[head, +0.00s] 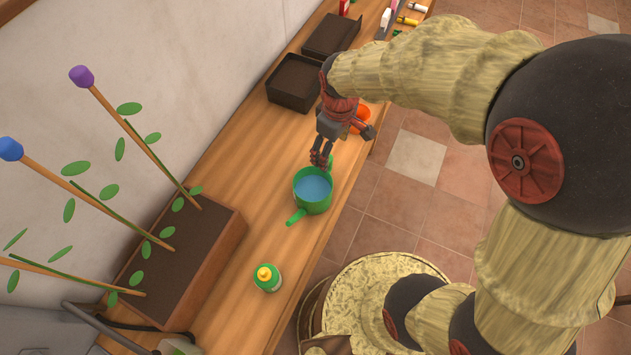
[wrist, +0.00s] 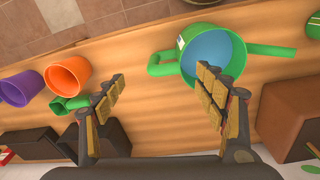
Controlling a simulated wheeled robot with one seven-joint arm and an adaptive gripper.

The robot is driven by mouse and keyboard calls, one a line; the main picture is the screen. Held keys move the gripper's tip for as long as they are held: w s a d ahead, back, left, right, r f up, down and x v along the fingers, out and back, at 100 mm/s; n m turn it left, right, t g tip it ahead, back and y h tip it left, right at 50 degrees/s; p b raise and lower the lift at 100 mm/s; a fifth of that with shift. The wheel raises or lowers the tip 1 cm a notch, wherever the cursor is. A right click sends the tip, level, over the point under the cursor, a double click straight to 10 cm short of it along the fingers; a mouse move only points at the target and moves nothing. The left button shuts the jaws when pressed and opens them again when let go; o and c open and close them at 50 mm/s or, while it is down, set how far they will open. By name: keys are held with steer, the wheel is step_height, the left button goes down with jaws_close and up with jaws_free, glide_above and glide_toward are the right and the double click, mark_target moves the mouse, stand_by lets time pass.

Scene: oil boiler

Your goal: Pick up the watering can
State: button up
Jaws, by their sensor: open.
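The green watering can (head: 312,196) stands upright on the wooden counter, with blue inside that looks like water. Its spout points toward the lower left in the head view. In the wrist view the can (wrist: 240,58) is at the upper right, with its handle loop (wrist: 160,66) to the left and its spout to the right. My gripper (head: 322,160) is just beyond the can's back edge in the head view. In the wrist view its fingers (wrist: 162,90) are spread and empty. The handle lies ahead, between the fingertip lines; I cannot tell whether a finger touches the can.
A planter box (head: 180,265) with several stakes stands left of the can. A green bottle with a yellow cap (head: 267,277) is in front. Orange (wrist: 68,75) and purple (wrist: 20,87) pots, a small green object (wrist: 68,104) and dark trays (head: 295,82) are near the gripper.

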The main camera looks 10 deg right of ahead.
steer(key=shift+n+g, duration=0.4)
steer(key=shift+n, duration=0.4)
steer(key=f, duration=0.2)
steer(key=a+f, duration=0.1)
steer(key=f, duration=0.4)
steer(key=shift+w+a, duration=0.15)
steer(key=shift+a, duration=0.2)
steer(key=shift+w+d+f+b, duration=0.15)
steer(key=shift+f+b, duration=0.2)
steer(key=shift+f, duration=1)
steer(key=shift+d+f+b, duration=0.1)
steer(key=shift+f+b, duration=0.25)
steer(key=shift+f, duration=1)
steer(key=shift+c, duration=1.3)
steer(key=c, duration=1.5)
steer(key=shift+c, duration=0.3)
